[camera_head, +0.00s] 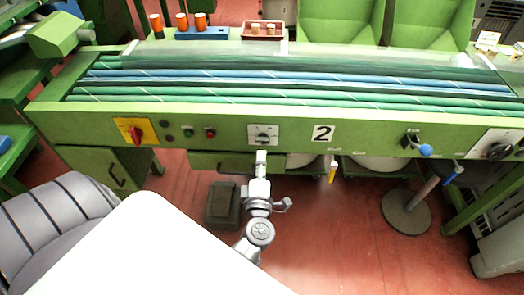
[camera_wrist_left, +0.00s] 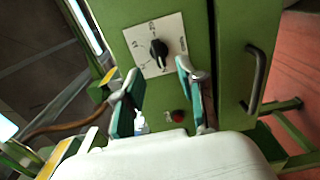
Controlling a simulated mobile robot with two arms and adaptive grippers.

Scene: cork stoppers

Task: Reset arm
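My left gripper (camera_head: 261,158) is in the middle of the head view, just in front of and below a square dial plate with a black rotary knob (camera_head: 263,138) on the green machine. In the left wrist view its two fingers, with teal pads, stand apart with nothing held between them. The black knob (camera_wrist_left: 158,48) shows beyond the fingertips there. I cannot tell for certain whether a finger touches the machine. My right gripper is in neither view.
The green machine (camera_head: 370,121) spans the head view. A drawer handle (camera_wrist_left: 257,80) is close beside the gripper. A blue rack (camera_head: 202,33) and a dark red tray (camera_head: 279,32) stand behind the rollers. A round stool base (camera_head: 405,212) is right on the red floor.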

